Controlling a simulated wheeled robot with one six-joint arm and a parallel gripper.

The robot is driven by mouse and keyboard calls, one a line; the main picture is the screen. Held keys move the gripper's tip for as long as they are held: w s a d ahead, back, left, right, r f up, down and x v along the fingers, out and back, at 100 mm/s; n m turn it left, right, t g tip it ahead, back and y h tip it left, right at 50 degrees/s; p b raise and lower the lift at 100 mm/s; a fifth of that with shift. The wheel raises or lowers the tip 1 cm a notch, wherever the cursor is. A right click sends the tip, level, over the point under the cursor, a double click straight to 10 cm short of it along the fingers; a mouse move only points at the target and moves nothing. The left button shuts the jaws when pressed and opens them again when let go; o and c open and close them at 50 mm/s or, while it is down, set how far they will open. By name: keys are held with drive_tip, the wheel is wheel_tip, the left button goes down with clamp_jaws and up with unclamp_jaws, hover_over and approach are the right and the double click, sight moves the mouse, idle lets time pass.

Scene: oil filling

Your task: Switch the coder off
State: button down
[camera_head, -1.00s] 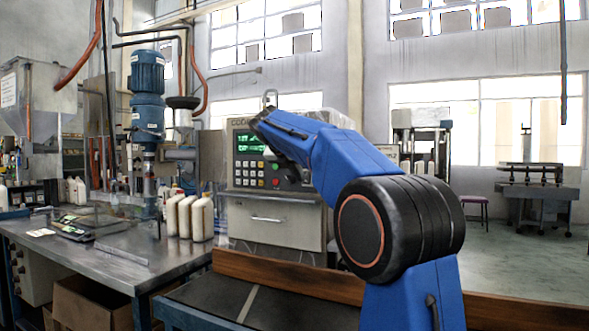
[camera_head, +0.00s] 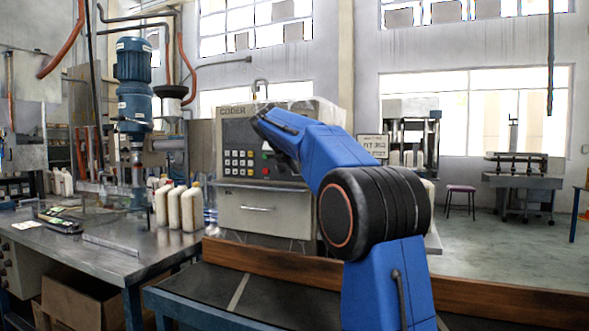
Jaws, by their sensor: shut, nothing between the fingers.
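The coder (camera_head: 232,187) is a grey box with the label "CODER" at its top, standing behind the conveyor in the middle of the view. Its screen (camera_head: 238,132) is dark, with no green text. A keypad (camera_head: 239,161) of light keys sits below the screen, with coloured buttons, including a red one (camera_head: 265,171), to its right. My blue arm reaches across the right part of the panel and hides it. My gripper (camera_head: 284,166) shows only partly as a dark shape by the panel, shut and empty. I cannot tell whether it touches the panel.
White bottles (camera_head: 174,207) stand on the metal workbench (camera_head: 105,249) at the left, close to the coder. A brown rail (camera_head: 262,266) runs along the conveyor (camera_head: 204,289) in front of the coder. Open floor lies at the right.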

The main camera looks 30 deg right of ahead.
drive_tip(key=shift+r, duration=0.1)
drive_tip(key=shift+r, duration=0.8)
drive_tip(key=shift+s+a, duration=0.2)
drive_tip(key=shift+a, duration=0.05)
drive_tip(key=a+f+v, duration=0.1)
drive_tip(key=v, duration=1.2)
drive_tip(key=shift+s, duration=0.25)
drive_tip(key=shift+f, duration=0.1)
